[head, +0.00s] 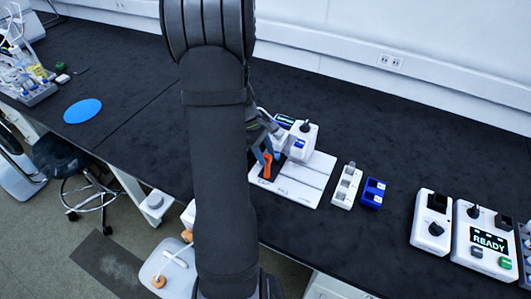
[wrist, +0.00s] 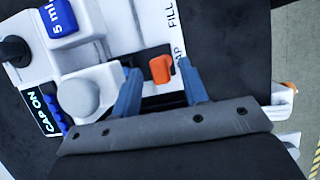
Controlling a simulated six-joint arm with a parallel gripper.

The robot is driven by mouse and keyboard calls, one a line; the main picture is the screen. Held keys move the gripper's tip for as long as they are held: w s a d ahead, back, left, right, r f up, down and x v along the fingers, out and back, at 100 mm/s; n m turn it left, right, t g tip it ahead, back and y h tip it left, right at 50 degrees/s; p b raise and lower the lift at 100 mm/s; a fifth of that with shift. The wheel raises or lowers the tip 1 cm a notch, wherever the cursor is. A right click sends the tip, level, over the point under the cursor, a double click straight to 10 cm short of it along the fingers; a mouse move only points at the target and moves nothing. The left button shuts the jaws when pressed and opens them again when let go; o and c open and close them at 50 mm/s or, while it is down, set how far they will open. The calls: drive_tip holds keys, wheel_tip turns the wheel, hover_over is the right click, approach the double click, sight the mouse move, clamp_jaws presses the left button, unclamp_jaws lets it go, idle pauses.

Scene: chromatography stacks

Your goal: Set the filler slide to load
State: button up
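The white filler (head: 303,137) stands on a white base plate (head: 312,182) on the black bench. Its orange slide handle (head: 267,166) sits at the left side of the plate. In the wrist view the orange handle (wrist: 160,69) lies between the two blue fingers of my gripper (wrist: 158,66), with a small gap on each side. My gripper (head: 259,158) is open around it. The slot below the handle is partly hidden by my gripper.
A display reads "CAP ON" (wrist: 50,108), near a blue "5 ml" block (wrist: 62,20) and a round white knob (wrist: 80,98). A white rack (head: 346,187) and a blue rack (head: 373,193) stand to the right. Further right is a device reading "READY" (head: 488,243).

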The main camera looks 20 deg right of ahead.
drive_tip(key=shift+s+f, duration=0.1)
drive_tip(key=shift+f, duration=0.2)
clamp_jaws()
drive_tip(key=shift+d, duration=0.15)
drive_tip(key=s+d, duration=1)
drive_tip(key=s, duration=0.1)
drive_tip(key=shift+d, duration=0.35)
drive_tip(key=shift+c, duration=0.7)
unclamp_jaws()
drive_tip(key=shift+d, duration=0.1)
drive_tip(key=shift+o, duration=0.7)
